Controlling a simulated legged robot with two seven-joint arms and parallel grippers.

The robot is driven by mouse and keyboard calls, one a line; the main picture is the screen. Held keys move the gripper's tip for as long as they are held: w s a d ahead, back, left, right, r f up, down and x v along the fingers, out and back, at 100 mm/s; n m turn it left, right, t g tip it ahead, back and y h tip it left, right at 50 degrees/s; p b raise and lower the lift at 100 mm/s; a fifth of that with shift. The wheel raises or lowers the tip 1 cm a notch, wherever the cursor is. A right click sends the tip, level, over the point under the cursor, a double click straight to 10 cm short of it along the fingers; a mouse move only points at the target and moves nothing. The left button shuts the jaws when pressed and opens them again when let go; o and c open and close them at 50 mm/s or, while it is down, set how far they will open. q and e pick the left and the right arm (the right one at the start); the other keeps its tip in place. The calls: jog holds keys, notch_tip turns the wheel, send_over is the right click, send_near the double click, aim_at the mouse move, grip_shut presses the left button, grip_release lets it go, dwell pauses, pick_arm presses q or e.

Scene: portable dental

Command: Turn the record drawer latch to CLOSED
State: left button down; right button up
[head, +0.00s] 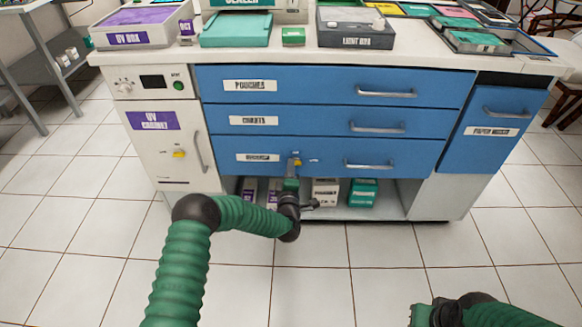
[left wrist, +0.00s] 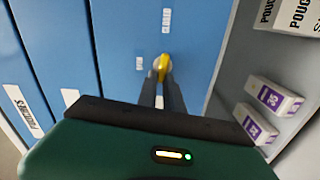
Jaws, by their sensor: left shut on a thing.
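The record drawer (head: 222,160) is the lowest of the three blue drawers and looks pushed in. Its yellow latch (head: 297,161) is on the drawer front, between the name label and the handle. In the left wrist view the latch (left wrist: 162,62) sits between the fingertips, which hide part of it. My left gripper (head: 294,168) is shut on the latch.
The drawer handle (head: 370,166) is to the right of the latch. An open shelf with boxes (head: 325,191) lies below the drawer. A white UV cabinet (head: 160,135) with another yellow latch (head: 179,154) stands to the left. The tiled floor in front is clear.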

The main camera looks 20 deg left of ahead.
pick_arm(q)
jog(key=shift+a+f+n, duration=0.2)
jog(key=shift+f+n, duration=0.1)
jog(key=shift+n, duration=0.6)
jog(key=c, duration=1.5)
grip_release()
jog(key=shift+f, duration=0.1)
jog(key=p+v, duration=0.7)
jog(key=v, duration=1)
